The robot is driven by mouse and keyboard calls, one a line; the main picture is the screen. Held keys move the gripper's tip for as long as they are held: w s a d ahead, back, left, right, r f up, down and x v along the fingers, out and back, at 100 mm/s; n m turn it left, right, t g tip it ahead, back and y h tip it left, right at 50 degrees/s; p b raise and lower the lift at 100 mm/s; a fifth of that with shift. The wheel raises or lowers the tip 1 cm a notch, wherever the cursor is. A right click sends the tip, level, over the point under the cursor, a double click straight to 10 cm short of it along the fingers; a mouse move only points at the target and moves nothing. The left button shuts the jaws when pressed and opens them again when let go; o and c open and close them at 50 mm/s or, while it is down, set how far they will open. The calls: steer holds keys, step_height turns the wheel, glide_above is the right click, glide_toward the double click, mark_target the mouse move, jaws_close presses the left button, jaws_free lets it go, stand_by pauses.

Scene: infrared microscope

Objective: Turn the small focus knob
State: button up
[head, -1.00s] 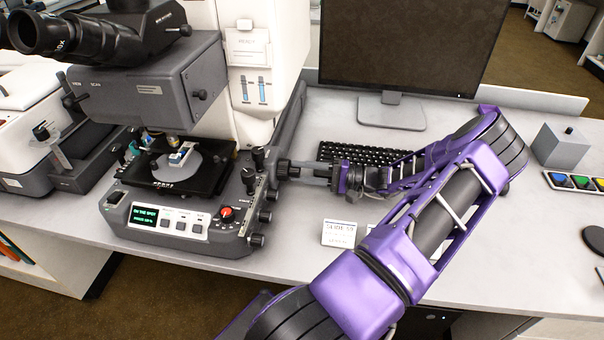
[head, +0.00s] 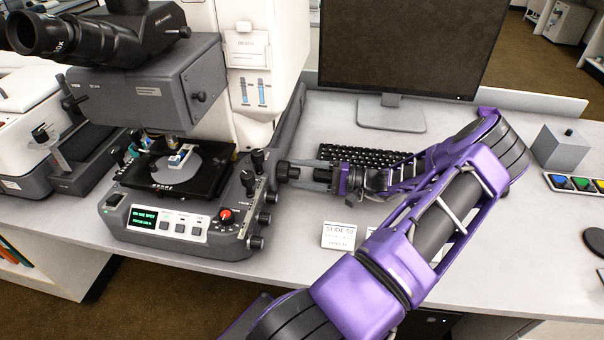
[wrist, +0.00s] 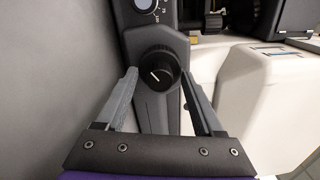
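The black focus knob (head: 283,171) sticks out of the right side of the grey microscope base (head: 180,240). In the wrist view the knob (wrist: 158,69) faces me, round and ribbed, with a white line slanting up to the left. My gripper (head: 298,172) reaches it from the right. In the wrist view my gripper (wrist: 159,75) is open, one grey finger on each side of the knob. Narrow gaps seem to show beside it; I cannot tell for sure whether either finger touches. A small green display (head: 143,218) is lit on the base front.
Other knobs (head: 264,217) line the base's right side below, close to my gripper. A keyboard (head: 370,157) and a monitor (head: 395,50) stand behind my arm. A small white card (head: 339,235) stands in front. The slide stage (head: 150,178) is left.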

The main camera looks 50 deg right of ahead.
steer(key=v, duration=1.7)
steer(key=shift+s+d, duration=0.1)
steer(key=shift+s, duration=0.1)
